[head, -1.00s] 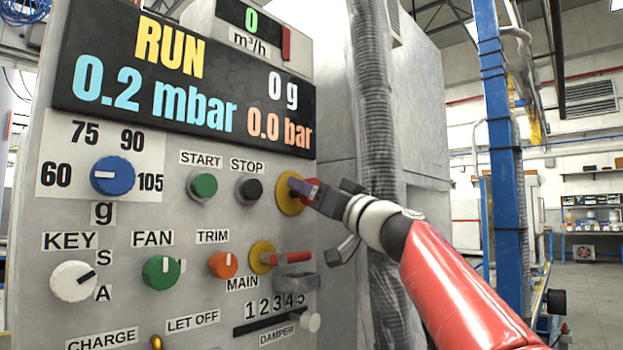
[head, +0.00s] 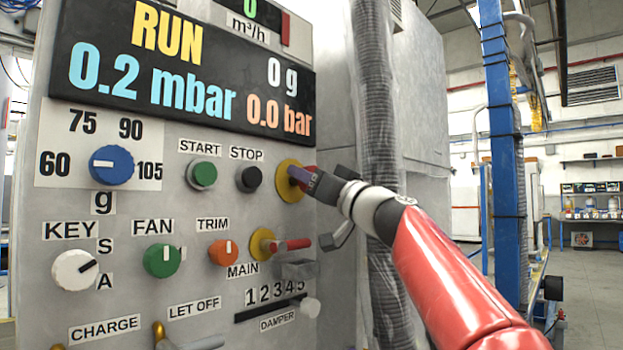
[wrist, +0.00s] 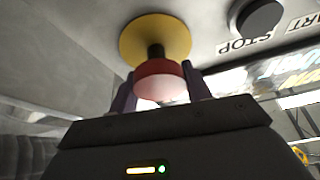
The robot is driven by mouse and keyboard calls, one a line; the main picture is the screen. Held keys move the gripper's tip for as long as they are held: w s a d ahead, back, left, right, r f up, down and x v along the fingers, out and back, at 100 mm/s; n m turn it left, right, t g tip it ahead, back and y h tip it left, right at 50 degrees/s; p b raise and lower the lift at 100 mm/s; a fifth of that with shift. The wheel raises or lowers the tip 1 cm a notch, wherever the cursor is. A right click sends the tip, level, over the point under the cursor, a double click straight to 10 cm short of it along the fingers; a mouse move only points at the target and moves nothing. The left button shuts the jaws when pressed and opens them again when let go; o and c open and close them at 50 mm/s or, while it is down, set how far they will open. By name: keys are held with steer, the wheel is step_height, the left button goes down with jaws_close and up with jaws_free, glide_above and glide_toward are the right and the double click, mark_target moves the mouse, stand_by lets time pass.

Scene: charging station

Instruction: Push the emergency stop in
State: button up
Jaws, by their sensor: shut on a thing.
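The emergency stop is a red mushroom button on a dark stem with a round yellow backing plate, at the upper right of the panel, right of the black STOP button (head: 250,179). In the head view its yellow plate (head: 287,182) shows, while the red head is mostly hidden by my gripper (head: 302,178). In the wrist view the red head (wrist: 160,80) sits between my two purple-grey fingers, shut on it, and the yellow plate (wrist: 155,38) is beyond. A stretch of dark stem shows between head and plate.
A green START button (head: 203,175) is left of STOP. Below the emergency stop is a red-handled MAIN switch (head: 290,244) on a yellow base. A ribbed hose (head: 377,110) runs vertically just right of the panel.

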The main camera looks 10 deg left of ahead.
steer(key=shift+w+a, duration=0.35)
steer(key=shift+a, duration=0.2)
steer(key=shift+r, duration=0.1)
steer(key=o, duration=1.4)
steer(key=b+v, duration=0.5)
steer(key=v, duration=0.2)
steer(key=shift+s+d, duration=0.25)
